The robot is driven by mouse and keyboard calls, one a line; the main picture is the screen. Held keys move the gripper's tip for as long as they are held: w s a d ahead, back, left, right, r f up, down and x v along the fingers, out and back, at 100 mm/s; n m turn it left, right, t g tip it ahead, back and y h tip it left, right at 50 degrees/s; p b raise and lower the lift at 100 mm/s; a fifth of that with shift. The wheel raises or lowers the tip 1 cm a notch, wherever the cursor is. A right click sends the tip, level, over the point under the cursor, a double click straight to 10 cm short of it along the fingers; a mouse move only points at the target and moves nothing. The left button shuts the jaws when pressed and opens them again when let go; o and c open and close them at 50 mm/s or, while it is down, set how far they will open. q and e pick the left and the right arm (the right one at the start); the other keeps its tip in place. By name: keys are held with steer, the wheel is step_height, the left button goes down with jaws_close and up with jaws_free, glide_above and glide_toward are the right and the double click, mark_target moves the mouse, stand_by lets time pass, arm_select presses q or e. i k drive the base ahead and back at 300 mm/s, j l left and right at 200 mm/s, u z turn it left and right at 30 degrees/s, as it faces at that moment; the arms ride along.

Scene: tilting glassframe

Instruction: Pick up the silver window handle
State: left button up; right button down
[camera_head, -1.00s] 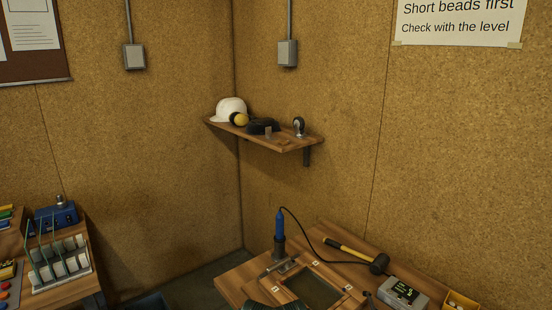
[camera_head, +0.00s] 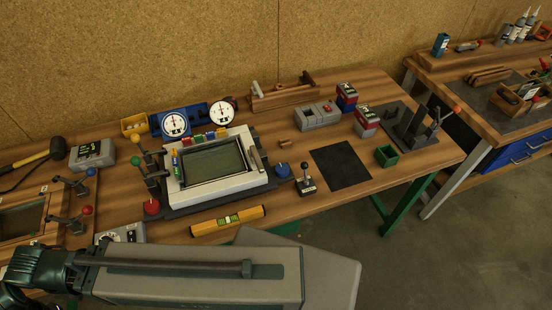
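A white window frame (camera_head: 229,184) with a dark glass pane (camera_head: 212,164) lies on the wooden workbench, near the middle of the view. A narrow silver-grey piece (camera_head: 255,155) on the frame's right edge looks like the window handle; it is small in the view. One of my arms crosses the bottom, in front of the bench, with a dark jointed part at the lower left. I cannot make out any gripper fingers, and neither gripper shows at the handle.
A yellow level (camera_head: 228,221) lies in front of the frame. A black joystick (camera_head: 305,180) and a dark mat (camera_head: 341,166) are to its right. Two round dials (camera_head: 221,112) are behind. A second bench (camera_head: 480,110) stands at the right.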

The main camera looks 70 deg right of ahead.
mark_target(254, 156)
steer(key=z, duration=2.2)
steer(key=l, duration=0.1)
